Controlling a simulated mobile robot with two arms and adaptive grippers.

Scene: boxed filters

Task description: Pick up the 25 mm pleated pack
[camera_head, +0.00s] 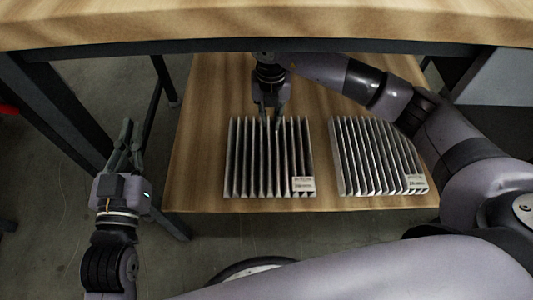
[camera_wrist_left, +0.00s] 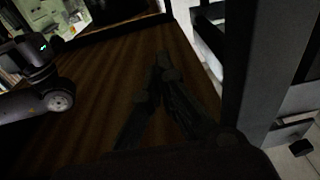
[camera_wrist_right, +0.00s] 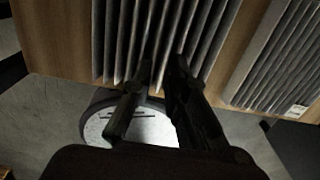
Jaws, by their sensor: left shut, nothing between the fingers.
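Two grey pleated packs lie side by side on a low wooden shelf: the left pack (camera_head: 250,165) and the right pack (camera_head: 370,160). Each has a small white label at its near right corner, too small to read surely, so I cannot tell which is 25 mm. My right gripper (camera_head: 270,117) points down over the far edge of the left pack. In the right wrist view its fingers (camera_wrist_right: 163,70) are apart, over the pleats of the left pack (camera_wrist_right: 120,35); I cannot tell whether they touch. My left gripper (camera_head: 128,132) is shut and empty, left of the shelf.
The low shelf (camera_head: 195,150) has bare wood left of the packs and a narrow gap between them. Dark table legs (camera_head: 60,115) stand at the left, near my left gripper.

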